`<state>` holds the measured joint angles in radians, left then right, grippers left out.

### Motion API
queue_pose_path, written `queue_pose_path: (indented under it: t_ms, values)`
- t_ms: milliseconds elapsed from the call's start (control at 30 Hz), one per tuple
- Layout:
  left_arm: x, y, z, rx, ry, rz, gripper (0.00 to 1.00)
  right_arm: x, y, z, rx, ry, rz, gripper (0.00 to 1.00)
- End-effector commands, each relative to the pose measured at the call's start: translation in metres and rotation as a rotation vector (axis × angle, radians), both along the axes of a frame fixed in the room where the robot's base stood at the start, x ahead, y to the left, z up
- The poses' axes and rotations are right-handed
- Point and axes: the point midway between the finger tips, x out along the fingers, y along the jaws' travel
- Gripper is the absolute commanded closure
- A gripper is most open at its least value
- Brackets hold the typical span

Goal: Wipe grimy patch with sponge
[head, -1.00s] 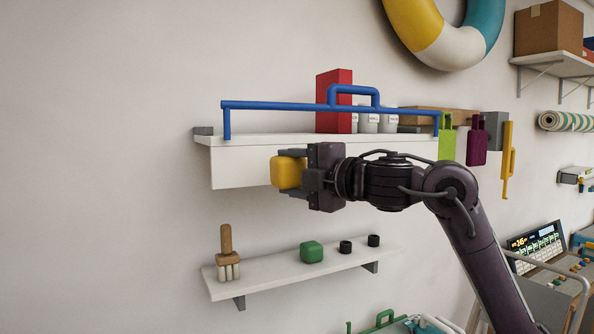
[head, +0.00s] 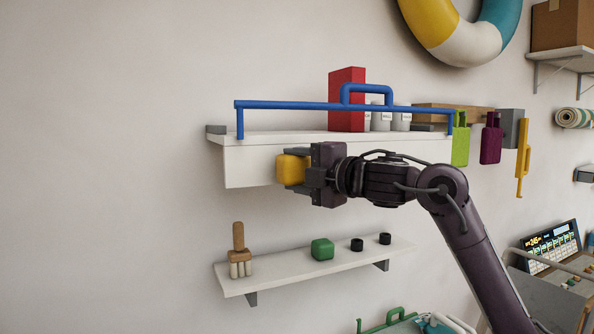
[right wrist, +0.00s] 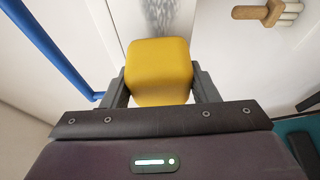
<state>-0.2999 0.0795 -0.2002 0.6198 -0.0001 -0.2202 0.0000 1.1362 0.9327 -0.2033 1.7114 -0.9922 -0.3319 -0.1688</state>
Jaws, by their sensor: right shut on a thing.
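My right gripper (head: 296,171) is shut on a yellow block-shaped sponge (head: 289,169), held in front of the white panel (head: 248,167) under the upper shelf. The sponge also shows between the fingers in the right wrist view (right wrist: 159,72). In that view a grey, streaky grimy patch (right wrist: 160,12) shows on the pale surface beyond the sponge, at the top edge. The sponge may hide part of it. In the head view I cannot make the patch out. Whether the sponge touches the panel is unclear. My left gripper is not in view.
A blue rail (head: 290,104) runs along the upper shelf, before a red box (head: 346,98) and white jars (head: 401,121). The lower shelf (head: 290,269) holds a wooden-handled brush (head: 239,250), a green block (head: 322,249) and two black rings.

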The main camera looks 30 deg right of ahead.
Motion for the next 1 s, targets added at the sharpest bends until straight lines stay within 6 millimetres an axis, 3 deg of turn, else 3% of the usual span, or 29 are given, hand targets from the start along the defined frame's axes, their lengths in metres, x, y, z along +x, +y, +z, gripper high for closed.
queue_pose_path:
  t_ms: [1000]
  values:
    - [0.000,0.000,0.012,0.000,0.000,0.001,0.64,0.019,-0.001,0.000,0.000,0.001,0.000,0.64]
